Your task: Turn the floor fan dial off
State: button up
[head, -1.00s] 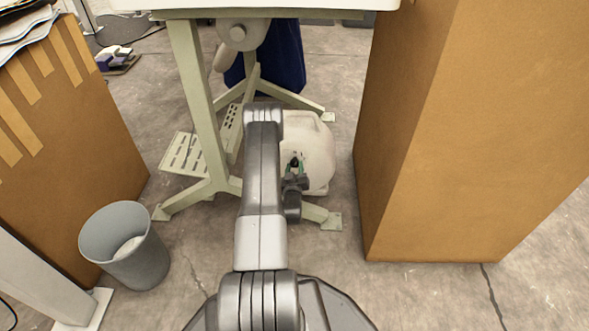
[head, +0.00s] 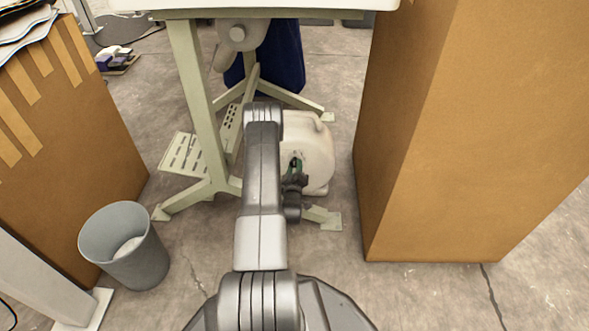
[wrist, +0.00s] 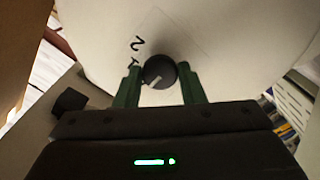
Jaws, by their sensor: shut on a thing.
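The floor fan (head: 319,150) is a rounded cream-white body on the floor under the table, partly hidden behind my arm in the head view. In the wrist view its pale face (wrist: 215,40) carries a round black dial (wrist: 159,71) with a light pointer mark slanting to the lower left. A printed "2" and part of another mark show left of the dial. My gripper (wrist: 158,78) has its two green fingers on either side of the dial, shut on it. In the head view my gripper (head: 295,168) is against the fan's front.
A tall brown carton (head: 460,130) stands close on the right, another (head: 70,150) on the left. The table's pale green legs (head: 195,110) and a pedal (head: 183,155) are left of the fan. A grey bin (head: 125,245) stands at the lower left.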

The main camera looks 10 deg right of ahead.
jog(key=o, duration=1)
jog(key=p+v, duration=0.4)
jog(key=v, duration=1)
jog(key=shift+w, duration=0.15)
jog(key=b+x, duration=0.4)
jog(key=x, duration=0.9)
jog(key=shift+w+d, duration=0.15)
jog(key=shift+w, duration=0.2)
